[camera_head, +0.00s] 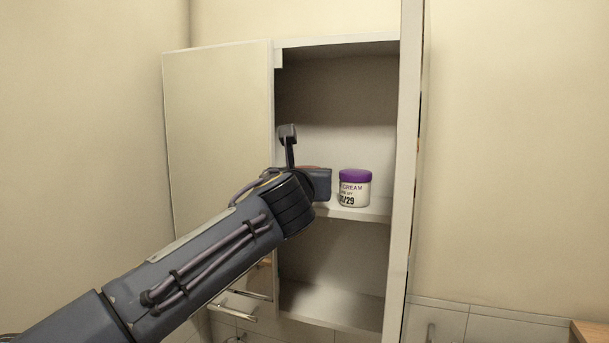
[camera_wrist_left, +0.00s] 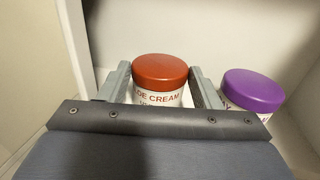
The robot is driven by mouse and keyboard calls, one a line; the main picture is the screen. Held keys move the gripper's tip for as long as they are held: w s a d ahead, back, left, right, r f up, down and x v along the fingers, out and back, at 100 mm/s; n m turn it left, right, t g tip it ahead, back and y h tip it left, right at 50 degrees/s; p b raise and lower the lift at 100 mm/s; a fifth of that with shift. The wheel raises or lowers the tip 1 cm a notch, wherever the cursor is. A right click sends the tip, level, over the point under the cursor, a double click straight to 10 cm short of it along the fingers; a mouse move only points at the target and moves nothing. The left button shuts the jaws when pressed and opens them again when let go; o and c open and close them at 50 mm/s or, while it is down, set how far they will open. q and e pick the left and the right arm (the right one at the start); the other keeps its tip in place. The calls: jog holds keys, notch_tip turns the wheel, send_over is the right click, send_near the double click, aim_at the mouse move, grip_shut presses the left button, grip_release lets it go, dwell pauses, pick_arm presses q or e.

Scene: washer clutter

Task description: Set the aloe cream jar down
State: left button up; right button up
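A jar with a red-brown lid, its label reading "…OE CREAM" (camera_wrist_left: 160,85), is between the two fingers of my left gripper (camera_wrist_left: 160,78) in the left wrist view. The fingers look closed against its sides. In the head view my left gripper (camera_head: 319,184) reaches into an open cabinet at the middle shelf (camera_head: 362,213) and hides nearly all of this jar; only a sliver of reddish lid shows. I cannot tell whether its base touches the shelf. My right gripper is not in view.
A white jar with a purple lid (camera_head: 355,190) stands on the shelf just right of my left gripper; it also shows in the left wrist view (camera_wrist_left: 250,92). The cabinet's left door (camera_head: 220,130) is open. The right side panel (camera_head: 402,180) bounds the shelf.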

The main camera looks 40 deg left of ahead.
pick_arm(q)
jog(key=shift+o, duration=0.4)
jog(key=shift+r, duration=0.15)
jog(key=b+v, duration=0.2)
jog(key=v, duration=1)
jog(key=s+d+f+n+g+h, duration=0.25)
jog(key=f+n, duration=0.45)
jog(key=f, duration=0.6)
jog(key=s+d+f+n+g+h, duration=0.1)
jog(key=s+f+n+g+h, duration=0.2)
jog(key=f+n, duration=0.65)
jog(key=s+d+f+n+g+h, duration=0.2)
jog(key=s+d+f+n+h, duration=0.1)
jog(key=s+d+f+n, duration=0.2)
jog(key=s+d+f+n+g+h, duration=0.2)
jog(key=s+d+f+n+h, duration=0.2)
jog(key=f+n, duration=0.6)
notch_tip(320, 180, down, 4)
jog(key=shift+s+d+f, duration=0.15)
jog(key=shift+s+d, duration=0.2)
jog(key=shift+d, duration=0.7)
